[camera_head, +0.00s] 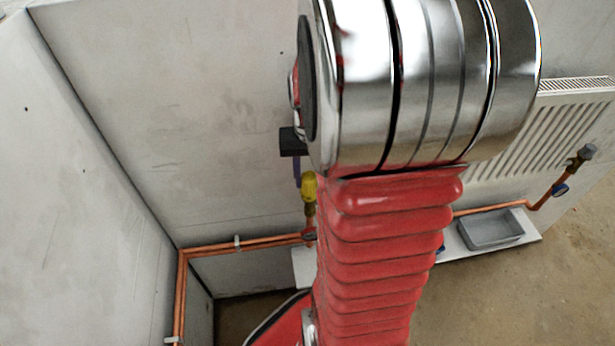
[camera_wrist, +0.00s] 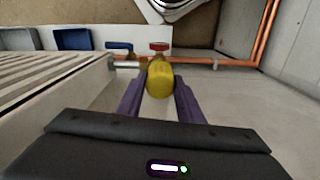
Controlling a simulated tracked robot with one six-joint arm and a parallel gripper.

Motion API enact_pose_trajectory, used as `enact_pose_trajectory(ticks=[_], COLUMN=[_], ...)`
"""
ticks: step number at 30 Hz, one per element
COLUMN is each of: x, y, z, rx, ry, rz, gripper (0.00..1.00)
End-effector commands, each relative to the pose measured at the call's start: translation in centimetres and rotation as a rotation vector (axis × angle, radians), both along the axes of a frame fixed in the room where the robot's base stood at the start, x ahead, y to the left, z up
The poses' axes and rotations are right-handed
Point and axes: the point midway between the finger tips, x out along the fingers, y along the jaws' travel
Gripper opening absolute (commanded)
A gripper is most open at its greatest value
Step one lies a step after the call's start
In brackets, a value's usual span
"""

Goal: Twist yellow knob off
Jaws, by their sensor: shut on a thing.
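The yellow knob (camera_wrist: 160,80) is between the two purple fingers of my gripper (camera_wrist: 159,92) in the wrist view. My gripper is shut on it, one finger on each side. In the head view the yellow knob (camera_head: 309,187) sits at the top of the brass valve on the copper pipe, just left of my red arm. There my gripper shows only as a dark block and a bit of purple finger (camera_head: 297,170) above the knob. My arm hides the rest. A red handle (camera_wrist: 159,47) lies just beyond the knob in the wrist view.
A white radiator (camera_head: 545,125) hangs on the wall at right. A grey tray (camera_head: 490,230) sits on a white board (camera_head: 532,222) below it. Copper pipes (camera_head: 270,242) run along the wall at left. A blue handle (camera_wrist: 119,47) is left of the red one.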

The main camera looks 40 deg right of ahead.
Motion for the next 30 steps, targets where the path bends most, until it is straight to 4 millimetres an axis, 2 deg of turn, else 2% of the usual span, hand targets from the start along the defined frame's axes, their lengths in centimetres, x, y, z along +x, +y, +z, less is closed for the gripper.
enact_pose_trajectory(ticks=[11, 30], x=[-0.01, 0.08], y=[0.2, 0.26], z=[-0.25, -0.14], rx=[0.005, 0.003], ry=[0.002, 0.0], rz=[0.032, 0.479], gripper=[0.09, 0.09])
